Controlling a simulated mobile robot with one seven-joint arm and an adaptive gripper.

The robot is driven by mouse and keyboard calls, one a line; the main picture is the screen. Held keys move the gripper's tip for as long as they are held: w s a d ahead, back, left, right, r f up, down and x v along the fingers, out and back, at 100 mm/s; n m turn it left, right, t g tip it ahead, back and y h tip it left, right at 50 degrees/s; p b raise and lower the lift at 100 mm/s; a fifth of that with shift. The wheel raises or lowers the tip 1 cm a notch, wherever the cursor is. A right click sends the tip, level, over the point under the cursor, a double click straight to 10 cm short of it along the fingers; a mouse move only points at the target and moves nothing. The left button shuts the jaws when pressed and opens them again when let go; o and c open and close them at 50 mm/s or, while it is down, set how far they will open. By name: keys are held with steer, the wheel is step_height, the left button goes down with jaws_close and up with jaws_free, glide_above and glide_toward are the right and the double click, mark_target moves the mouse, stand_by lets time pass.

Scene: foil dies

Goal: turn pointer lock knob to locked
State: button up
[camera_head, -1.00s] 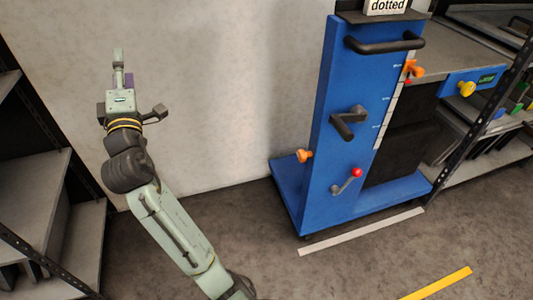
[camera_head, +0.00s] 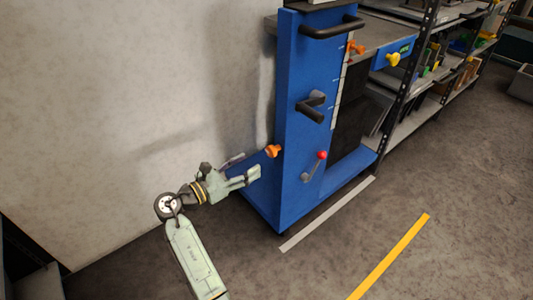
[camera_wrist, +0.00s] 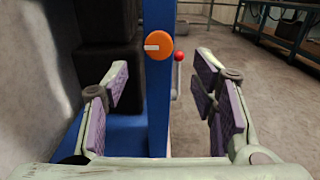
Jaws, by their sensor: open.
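An orange knob (camera_head: 273,151) sticks out of the left edge of a blue upright stand (camera_head: 290,100). In the wrist view the knob (camera_wrist: 158,46) is round, with a white line lying level from its middle toward the left. Another orange knob (camera_head: 356,47) sits beside the white scale higher up; the frames do not show which one is the pointer lock. My gripper (camera_head: 244,168) is left of the stand, slightly below the lower knob and apart from it. In the wrist view its padded fingers (camera_wrist: 165,95) are wide open and empty, with the knob ahead between them.
The stand has a red-ball lever (camera_head: 316,165), a black crank (camera_head: 312,105), a black bar handle (camera_head: 332,27) and a yellow knob (camera_head: 393,59). A pale wall (camera_head: 150,110) is behind my arm. Shelves (camera_head: 430,85) stand at the right. The floor in front is clear.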

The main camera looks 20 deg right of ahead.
mark_target(269, 153)
steer(key=x, duration=1)
steer(key=shift+c, duration=0.2)
steer(key=c, duration=1.1)
